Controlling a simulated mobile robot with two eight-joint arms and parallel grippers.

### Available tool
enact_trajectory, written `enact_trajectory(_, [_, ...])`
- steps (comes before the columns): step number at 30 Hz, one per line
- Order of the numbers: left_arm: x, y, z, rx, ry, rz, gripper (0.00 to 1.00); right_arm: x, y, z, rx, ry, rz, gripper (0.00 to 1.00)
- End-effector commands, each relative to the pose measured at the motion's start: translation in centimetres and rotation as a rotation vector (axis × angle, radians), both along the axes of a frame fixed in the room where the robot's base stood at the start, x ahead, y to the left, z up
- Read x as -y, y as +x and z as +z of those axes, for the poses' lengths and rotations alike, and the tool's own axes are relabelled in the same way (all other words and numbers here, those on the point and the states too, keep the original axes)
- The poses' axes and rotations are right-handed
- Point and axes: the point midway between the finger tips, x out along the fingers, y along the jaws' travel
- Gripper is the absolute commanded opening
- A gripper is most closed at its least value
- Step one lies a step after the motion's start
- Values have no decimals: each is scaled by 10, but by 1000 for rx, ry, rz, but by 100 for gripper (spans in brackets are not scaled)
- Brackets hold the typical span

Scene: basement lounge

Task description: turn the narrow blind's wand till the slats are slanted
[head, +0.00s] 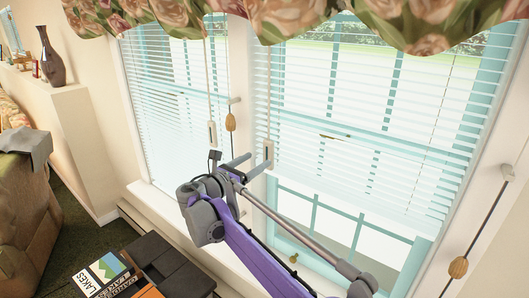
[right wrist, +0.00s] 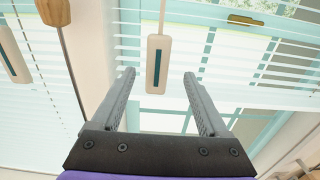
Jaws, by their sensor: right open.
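Two slatted blinds hang side by side: the narrower blind (head: 165,85) at left and the wider blind (head: 345,110) at right. Their slats look open, with the window showing through the gaps. The narrower blind's wand, with a pale dark-striped handle (head: 212,134), hangs near its right edge; that handle seems to be the one at the left in the wrist view (right wrist: 14,58). A similar handle (head: 268,150) hangs at the wider blind's left edge. My right gripper (head: 260,159) is open, its fingertips near this second handle, which appears between the fingers in the wrist view (right wrist: 157,62).
A wooden cord tassel (head: 230,122) hangs between the two handles. Another tassel (head: 457,267) hangs at the right. A floral valance (head: 290,15) runs above. Books (head: 108,273) lie at lower left, near an armchair (head: 25,200). A vase (head: 51,58) stands on the ledge.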

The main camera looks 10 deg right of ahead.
Motion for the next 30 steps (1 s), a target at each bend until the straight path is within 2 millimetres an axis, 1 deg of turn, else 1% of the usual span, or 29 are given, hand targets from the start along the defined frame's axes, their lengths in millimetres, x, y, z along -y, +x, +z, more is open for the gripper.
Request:
enact_trajectory(1, [0, 2, 5, 3, 0, 0, 72, 10, 7, 3, 2, 0, -3, 78])
enact_trajectory(3, [0, 3, 7, 6, 0, 0, 72, 20, 15, 3, 2, 0, -3, 78])
enact_trajectory(9, [0, 6, 13, 10, 0, 0, 72, 41, 31, 2, 2, 1, -1, 78])
enact_trajectory(14, [0, 6, 14, 11, 0, 0, 72, 47, 36, 1, 1, 2, 0, 78])
enact_trajectory(21, [0, 6, 14, 11, 0, 0, 72, 48, 37, 0, 1, 2, 0, 78])
enact_trajectory(22, [0, 6, 14, 11, 0, 0, 72, 48, 37, 0, 1, 2, 0, 76])
enact_trajectory(23, [0, 6, 14, 11, 0, 0, 72, 48, 37, 0, 1, 2, 0, 70])
enact_trajectory(27, [0, 6, 14, 11, 0, 0, 72, 47, 37, 1, 1, 2, 0, 45])
enact_trajectory(29, [0, 6, 14, 11, 0, 0, 72, 47, 37, 1, 1, 2, 0, 34])
enact_trajectory(30, [0, 6, 14, 11, 0, 0, 72, 47, 37, 1, 1, 2, 0, 27])
